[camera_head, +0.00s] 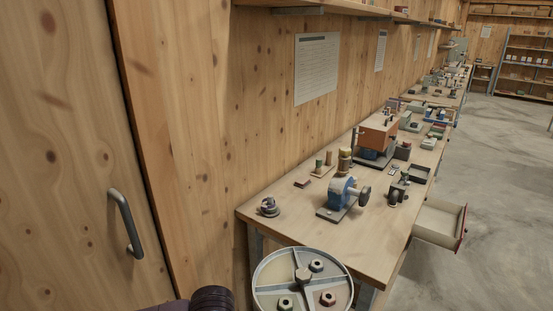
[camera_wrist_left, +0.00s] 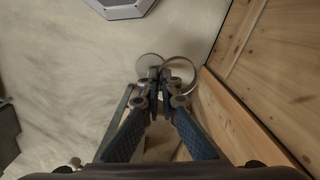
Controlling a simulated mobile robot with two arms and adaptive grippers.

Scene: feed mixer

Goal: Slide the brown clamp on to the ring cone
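On the workbench (camera_head: 375,240) in the head view, a small dark piece of stacked rings (camera_head: 268,208) sits near the left end; it may be the ring cone. I cannot single out the brown clamp; a small flat reddish-brown piece (camera_head: 303,183) lies beyond the stacked piece. In the left wrist view, the fingers of my left gripper (camera_wrist_left: 164,76) are close together, pointing down over the floor, away from the bench-top objects. A thin brownish ring (camera_wrist_left: 193,63) and a pale disc (camera_wrist_left: 148,60) show near the fingertips; I cannot tell whether they touch. My right gripper is not in view.
A round spoked tray (camera_head: 258,283) with several nuts stands before the bench. A blue machine (camera_head: 342,191), a pegged stand (camera_head: 322,170) and an orange-brown box (camera_head: 378,134) are on the bench. An open drawer (camera_head: 440,222) juts out right. A wooden door (camera_head: 60,150) stands left.

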